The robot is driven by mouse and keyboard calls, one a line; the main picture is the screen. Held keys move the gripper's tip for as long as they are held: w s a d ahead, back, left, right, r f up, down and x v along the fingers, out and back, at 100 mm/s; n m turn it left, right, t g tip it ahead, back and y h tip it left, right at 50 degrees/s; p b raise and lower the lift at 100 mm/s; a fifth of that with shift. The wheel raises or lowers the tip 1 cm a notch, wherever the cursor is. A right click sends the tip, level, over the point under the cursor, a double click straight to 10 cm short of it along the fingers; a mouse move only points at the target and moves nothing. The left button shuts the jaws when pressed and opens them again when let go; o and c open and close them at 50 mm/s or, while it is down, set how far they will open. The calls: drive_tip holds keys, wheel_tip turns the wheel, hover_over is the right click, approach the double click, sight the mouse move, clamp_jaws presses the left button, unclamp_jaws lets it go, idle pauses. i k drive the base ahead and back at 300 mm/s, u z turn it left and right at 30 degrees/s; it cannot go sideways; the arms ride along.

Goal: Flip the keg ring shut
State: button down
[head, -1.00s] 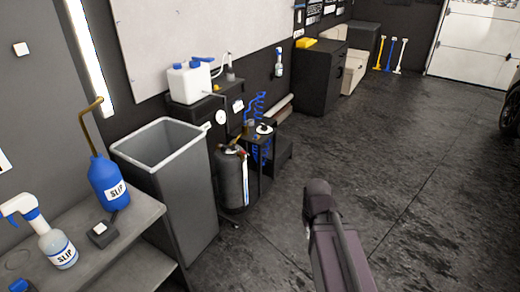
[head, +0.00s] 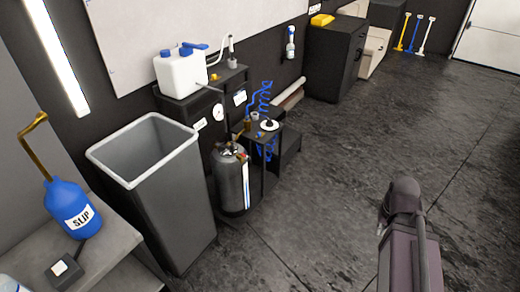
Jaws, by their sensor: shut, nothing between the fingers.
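The keg (head: 232,182) is a dark grey upright cylinder with a pale strip down its side. It stands on the floor between the grey bin and a small black stand. Dark and brassy fittings (head: 230,150) sit on its top. The ring is too small to make out, so I cannot tell whether it is up or down. A dark link of my arm shows at the lower right, well apart from the keg across open floor. My gripper's fingers are not in view.
The tall grey bin (head: 165,215) stands close left of the keg. The black stand (head: 285,150) with a blue coiled hose (head: 262,98) is close on its right. A white jug (head: 181,72) is on the shelf behind. The floor (head: 325,190) ahead and right is clear.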

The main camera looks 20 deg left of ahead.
sight(240, 154)
drive_tip(key=u, duration=0.25)
drive_tip(key=i, duration=1.2)
drive_tip(key=u, duration=0.6)
